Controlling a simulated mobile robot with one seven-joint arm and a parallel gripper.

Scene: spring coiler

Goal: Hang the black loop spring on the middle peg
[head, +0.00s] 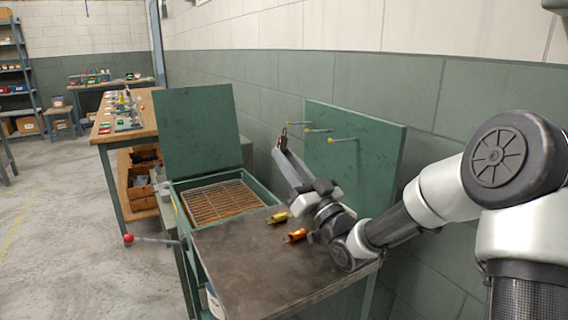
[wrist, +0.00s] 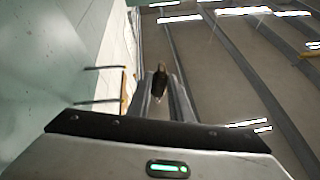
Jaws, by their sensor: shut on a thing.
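The green peg board (head: 375,165) stands against the wall and carries pegs with yellow tips. The middle peg (head: 319,130) lies between the left peg (head: 291,123) and the right peg (head: 345,140). My gripper (head: 281,150) points upward, left of the pegs in the head view, shut on the small dark loop spring (head: 284,138). The spring stands up out of the fingertips and also shows between the fingers in the wrist view (wrist: 160,78). I see no contact between spring and peg, but depth is hard to judge. Dark peg rods (wrist: 100,68) show left of the fingers there.
A dark metal tabletop (head: 255,270) lies below my arm, with a yellow spring-like part (head: 278,217) and an orange one (head: 295,236) on it. A green box with its lid raised (head: 200,130) and a wire grate (head: 220,200) stands to the left.

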